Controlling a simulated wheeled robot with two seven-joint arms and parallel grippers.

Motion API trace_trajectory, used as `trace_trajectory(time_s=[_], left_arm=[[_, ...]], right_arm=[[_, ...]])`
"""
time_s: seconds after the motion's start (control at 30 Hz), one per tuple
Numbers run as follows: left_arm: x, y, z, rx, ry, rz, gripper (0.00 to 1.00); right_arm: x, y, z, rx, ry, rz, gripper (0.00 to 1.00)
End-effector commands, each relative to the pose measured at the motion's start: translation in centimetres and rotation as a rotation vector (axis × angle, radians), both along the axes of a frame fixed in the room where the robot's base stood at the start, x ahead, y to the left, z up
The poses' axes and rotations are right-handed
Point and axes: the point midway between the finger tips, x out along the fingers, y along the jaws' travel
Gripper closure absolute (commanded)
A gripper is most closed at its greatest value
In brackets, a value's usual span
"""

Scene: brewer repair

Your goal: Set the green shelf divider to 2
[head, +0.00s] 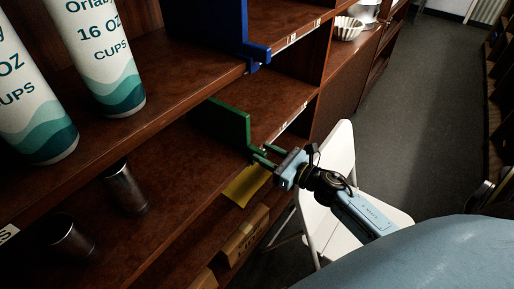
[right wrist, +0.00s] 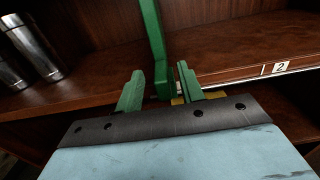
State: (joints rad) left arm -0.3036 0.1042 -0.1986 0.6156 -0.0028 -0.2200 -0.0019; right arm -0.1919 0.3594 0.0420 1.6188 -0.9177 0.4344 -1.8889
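The green shelf divider (head: 231,121) stands upright on the middle shelf in the head view, its low front end at the shelf edge. In the right wrist view the divider (right wrist: 153,38) rises straight ahead, left of a white label reading 2 (right wrist: 280,67). My right gripper (head: 262,155) is at the divider's front end. In the right wrist view its two green fingers (right wrist: 160,90) stand apart, one on each side of the divider's lower front, with a gap at the left finger. Whether the right finger touches is unclear. My left gripper is not in view.
A blue divider (head: 215,28) stands on the shelf above. Cup sleeves (head: 103,55) stand at upper left, metal cups (head: 124,188) below. A yellow piece (head: 246,185) is under the green divider. A white chair (head: 335,165) stands behind my right arm.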

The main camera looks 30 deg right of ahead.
Motion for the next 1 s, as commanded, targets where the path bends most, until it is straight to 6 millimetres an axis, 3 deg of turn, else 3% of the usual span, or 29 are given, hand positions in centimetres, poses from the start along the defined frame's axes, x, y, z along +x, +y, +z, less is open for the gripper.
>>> trace_trajectory(time_s=[0.2, 0.6, 0.9, 1.0], left_arm=[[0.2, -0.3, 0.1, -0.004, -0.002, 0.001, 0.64], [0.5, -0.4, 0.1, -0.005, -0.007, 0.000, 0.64], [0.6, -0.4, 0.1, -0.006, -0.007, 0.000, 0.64], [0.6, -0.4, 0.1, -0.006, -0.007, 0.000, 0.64]], right_arm=[[2.5, 1.0, 0.0, 0.001, -0.001, 0.000, 0.62], [3.0, 1.3, 0.0, 0.001, 0.002, 0.000, 0.62], [3.0, 1.3, 0.0, 0.002, 0.001, 0.000, 1.00], [3.0, 1.3, 0.0, 0.002, 0.001, 0.000, 1.00]])
